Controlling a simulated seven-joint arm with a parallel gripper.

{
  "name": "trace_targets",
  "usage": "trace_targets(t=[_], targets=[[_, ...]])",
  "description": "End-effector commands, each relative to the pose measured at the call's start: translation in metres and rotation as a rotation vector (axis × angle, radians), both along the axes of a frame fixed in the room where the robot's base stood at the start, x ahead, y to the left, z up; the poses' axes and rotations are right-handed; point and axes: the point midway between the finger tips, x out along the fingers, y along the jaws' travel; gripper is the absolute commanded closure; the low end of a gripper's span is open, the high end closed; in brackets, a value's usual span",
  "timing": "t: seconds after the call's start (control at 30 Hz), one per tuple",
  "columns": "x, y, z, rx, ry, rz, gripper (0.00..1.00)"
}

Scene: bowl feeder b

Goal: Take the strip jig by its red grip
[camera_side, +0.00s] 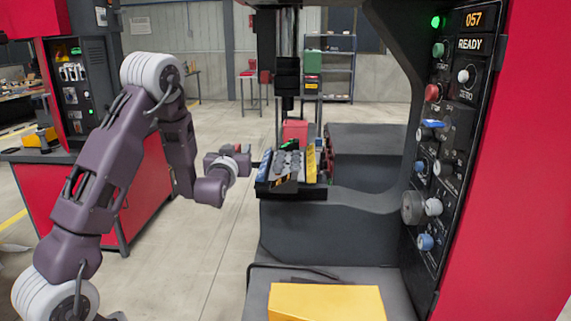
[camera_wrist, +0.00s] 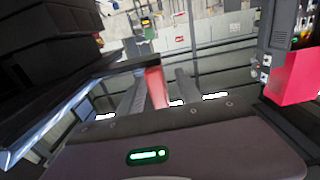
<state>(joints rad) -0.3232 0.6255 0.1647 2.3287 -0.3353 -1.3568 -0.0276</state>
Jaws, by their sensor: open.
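In the wrist view a red grip (camera_wrist: 156,88) stands between the two dark fingers of my gripper (camera_wrist: 159,84). The fingers are open, one on each side of the grip, and a closed hold on it does not show. A dark bar (camera_wrist: 140,62) crosses at the far end of the grip and seems to be part of the strip jig. In the side view my gripper is at the machine's work area, among dark, yellow and red parts. The jig and the fingertips are too small there to tell apart.
A red block (camera_wrist: 297,85) stands at the right of the wrist view, and a large dark body (camera_wrist: 45,50) fills the left. In the side view a control panel (camera_side: 445,130) shows READY. A yellow box (camera_side: 326,302) lies in front.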

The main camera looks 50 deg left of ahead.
Motion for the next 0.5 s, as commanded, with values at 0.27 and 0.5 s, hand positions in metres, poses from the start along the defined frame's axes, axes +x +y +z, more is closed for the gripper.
trace_targets(t=[0.27,0.5], targets=[[0.0147,0.0151,0.0002,0.000,0.000,0.000,0.58],[0.0146,0.0147,0.0003,0.000,0.000,0.000,0.88]])
